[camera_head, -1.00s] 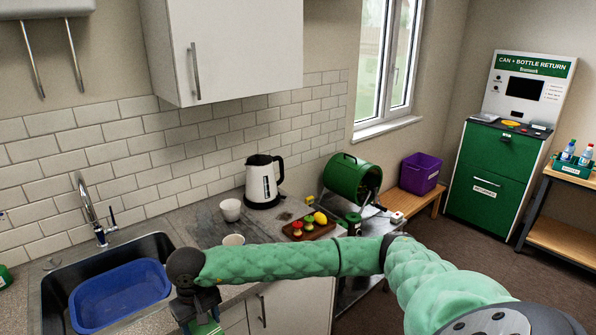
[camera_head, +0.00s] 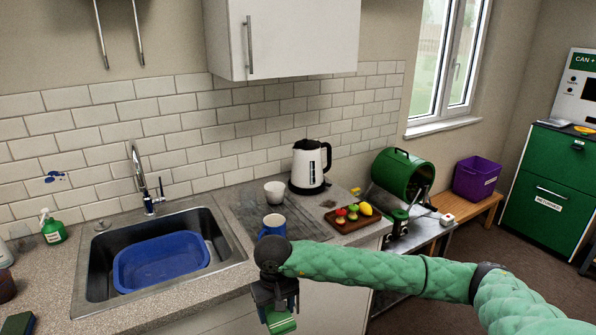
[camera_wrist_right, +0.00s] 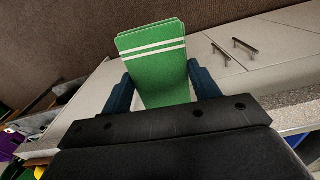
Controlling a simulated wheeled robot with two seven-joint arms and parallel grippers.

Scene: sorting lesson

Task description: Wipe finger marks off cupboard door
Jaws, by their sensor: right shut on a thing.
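My right gripper (camera_head: 278,312) is low in front of the counter, below the blue mug. It is shut on a green folded cloth (camera_wrist_right: 157,65) with two white stripes, held between both fingers in the right wrist view. In the head view only a little of the cloth (camera_head: 282,324) shows at the bottom. The white wall cupboard door (camera_head: 305,35) with a bar handle is high above the counter, apart from the gripper. I make out no finger marks on it. Base cupboard fronts (camera_wrist_right: 215,52) with handles show in the wrist view. My left gripper is out of view.
A sink (camera_head: 222,243) holds a blue basin (camera_head: 160,262). A blue mug (camera_head: 272,226), white cup (camera_head: 275,192), kettle (camera_head: 309,168) and food board (camera_head: 345,226) stand on the counter. A green spray bottle (camera_head: 52,228) is at left; a blue stain (camera_head: 55,178) marks the tiles.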

